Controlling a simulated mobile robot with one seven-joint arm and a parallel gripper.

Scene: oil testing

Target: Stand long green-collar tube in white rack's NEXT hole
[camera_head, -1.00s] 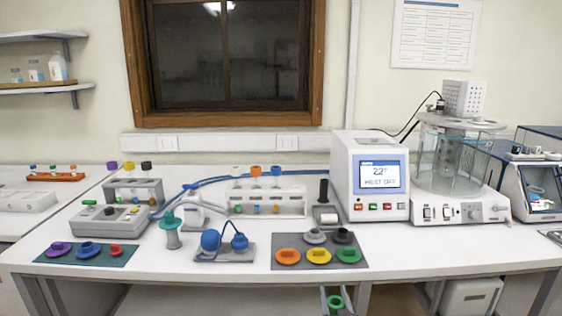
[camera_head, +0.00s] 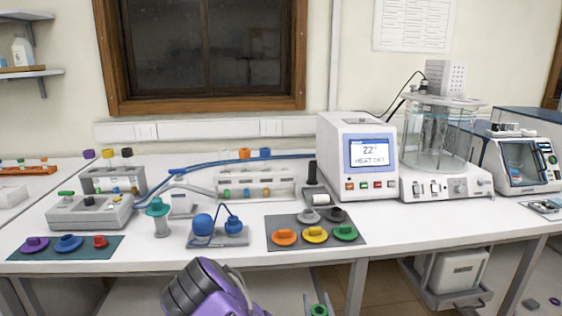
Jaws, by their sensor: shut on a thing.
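My gripper (camera_head: 312,305) shows only in part at the bottom edge, in front of the bench. It is shut on the green-collar tube (camera_head: 319,310). Only the green collar shows; the rest of the tube is cut off by the frame. The white rack (camera_head: 284,188) stands at the back middle of the bench, left of the heater unit. Tubes with an orange cap (camera_head: 244,153) and a blue cap (camera_head: 265,153) stand in its left and middle part. The label of the NEXT hole is too small to read. The gripper is well apart from the rack.
A grey mat (camera_head: 274,238) with several coloured caps lies at the front edge, in front of the rack's right side. A blue-bulbed device (camera_head: 230,226) and a teal-topped stand (camera_head: 159,217) are left of it. The heater unit (camera_head: 335,160) stands to the right.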

